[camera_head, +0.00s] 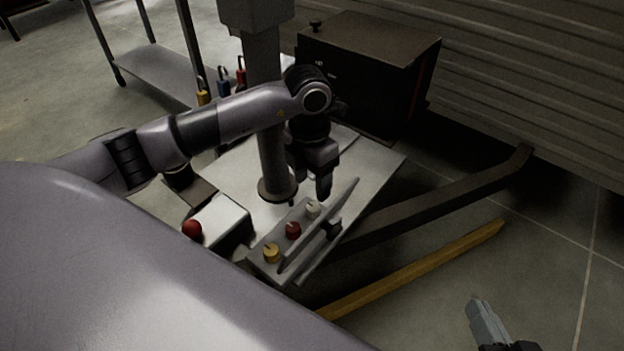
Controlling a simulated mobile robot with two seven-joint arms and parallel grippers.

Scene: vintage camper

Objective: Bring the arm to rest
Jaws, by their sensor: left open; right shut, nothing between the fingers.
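My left arm (220,118) comes in from the left and bends down at its wrist over the light worktop. My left gripper (322,186) points down above the worktop, just behind the knob panel, and is open. I see nothing held in it, though its fingers are small and dark here. My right gripper (487,322) is at the bottom right edge, over the floor, shut and empty. Most of my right arm is out of view.
The panel (262,256) carries white (313,209), red (292,230) and yellow (271,252) knobs. A white box (219,221) with a red ball-shaped knob (192,229) stands left. A dark cabinet (365,75) stands behind.

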